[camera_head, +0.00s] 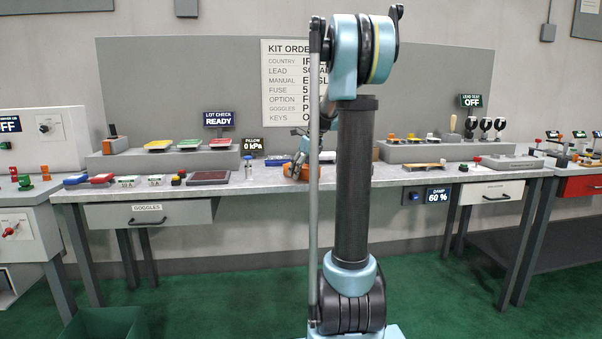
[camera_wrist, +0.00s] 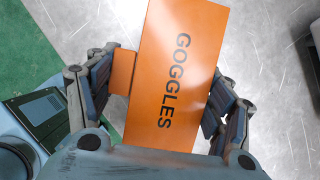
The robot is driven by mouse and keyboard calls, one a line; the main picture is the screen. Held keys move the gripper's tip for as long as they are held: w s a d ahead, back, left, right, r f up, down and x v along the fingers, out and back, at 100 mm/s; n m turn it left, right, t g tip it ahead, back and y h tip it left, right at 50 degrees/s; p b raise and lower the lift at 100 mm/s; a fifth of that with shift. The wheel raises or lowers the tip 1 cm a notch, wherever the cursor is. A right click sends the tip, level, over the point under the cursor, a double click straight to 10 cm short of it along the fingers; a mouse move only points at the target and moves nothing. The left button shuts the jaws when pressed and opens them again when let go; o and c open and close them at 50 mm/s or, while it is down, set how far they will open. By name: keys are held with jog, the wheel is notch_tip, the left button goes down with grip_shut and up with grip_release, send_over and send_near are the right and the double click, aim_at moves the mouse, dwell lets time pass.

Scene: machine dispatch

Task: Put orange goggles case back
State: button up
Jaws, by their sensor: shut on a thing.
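The orange goggles case (camera_wrist: 172,75) is a box lettered GOGGLES and fills the middle of the wrist view. My gripper (camera_wrist: 165,95) is shut on it, with a finger on each side. A smaller orange part (camera_wrist: 122,72) shows at the left finger; I cannot tell whether it belongs to the case. In the head view, orange of the case (camera_head: 291,171) shows at the bench, partly hidden behind my arm. The grey drawer labelled GOGGLES (camera_head: 148,213) hangs under the left of the bench and looks shut.
The grey worktop (camera_head: 240,185) holds a row of small coloured items and a dark red tray (camera_head: 208,177) at left. A raised shelf (camera_head: 160,160) stands behind them. A white drawer (camera_head: 491,192) is at right, and a green bin (camera_head: 103,323) is on the floor at lower left.

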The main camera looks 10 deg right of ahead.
jog(key=o, duration=1.3)
jog(key=shift+r, duration=0.1)
jog(key=v, duration=1.2)
jog(key=s+a+f+n, duration=0.1)
jog(key=s+f+n, duration=0.35)
jog(key=s, duration=0.25)
jog(key=s+a+f+n+h, duration=0.1)
jog(key=s+f+n, duration=0.2)
jog(key=s+n, duration=0.35)
jog(key=s+a+f+n, duration=0.1)
jog(key=s+f+n, duration=0.2)
jog(key=s, duration=0.5)
jog(key=s+f+n, duration=0.4)
jog(key=s+f, duration=0.2)
jog(key=s+f+n+h, duration=0.1)
jog(key=s+f+n, duration=0.3)
jog(key=s+f, duration=0.2)
jog(key=s+f+n+g+h, duration=0.1)
jog(key=s+f+n, duration=0.4)
jog(key=s+f, duration=0.1)
jog(key=shift+s+d+f, duration=0.1)
jog(key=shift+s, duration=0.1)
